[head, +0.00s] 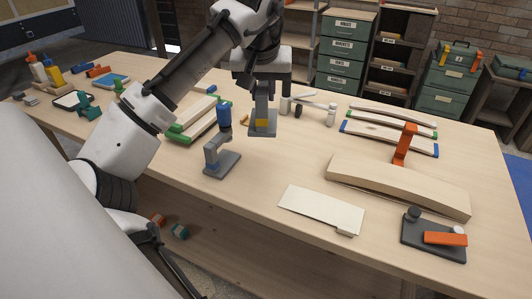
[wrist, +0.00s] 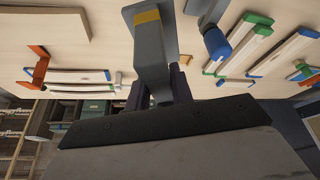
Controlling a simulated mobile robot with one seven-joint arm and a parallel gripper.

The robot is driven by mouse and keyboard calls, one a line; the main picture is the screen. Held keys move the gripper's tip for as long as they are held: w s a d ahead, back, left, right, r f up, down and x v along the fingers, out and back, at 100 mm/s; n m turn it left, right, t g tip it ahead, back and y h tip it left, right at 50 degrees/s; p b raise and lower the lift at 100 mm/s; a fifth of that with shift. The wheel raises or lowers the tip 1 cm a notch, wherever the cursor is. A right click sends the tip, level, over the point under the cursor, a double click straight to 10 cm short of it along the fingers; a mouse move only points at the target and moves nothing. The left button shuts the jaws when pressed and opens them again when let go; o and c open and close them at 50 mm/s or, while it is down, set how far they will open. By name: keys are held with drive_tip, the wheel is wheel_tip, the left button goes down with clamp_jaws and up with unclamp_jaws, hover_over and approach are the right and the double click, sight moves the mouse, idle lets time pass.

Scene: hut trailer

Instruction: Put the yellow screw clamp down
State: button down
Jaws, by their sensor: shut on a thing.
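My gripper (head: 262,88) is over the middle of the workbench, pointing down. It is shut on the yellow screw clamp (head: 262,122), a grey piece with a yellow band, held below the hand. In the wrist view the clamp (wrist: 150,48) runs up from between the dark fingers (wrist: 158,88), its yellow band near the top edge. Its upper part is hidden by the hand in the head view. I cannot tell whether its lower end touches the bench top (head: 285,160).
A blue-handled clamp (head: 221,155) stands close at front left. Green-ended wooden pieces (head: 195,121) lie left, white cylinders (head: 330,115) behind right. A curved wooden piece (head: 400,187), an orange clamp (head: 404,146) and a pale flat board (head: 320,209) lie right. Bench is bare just right of my gripper.

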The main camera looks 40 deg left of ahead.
wheel_tip(320, 180, down, 16)
drive_tip(key=shift+r+p, duration=0.1)
drive_tip(key=shift+p, duration=1)
drive_tip(key=c, duration=1.2)
unclamp_jaws()
drive_tip(key=shift+c, duration=0.2)
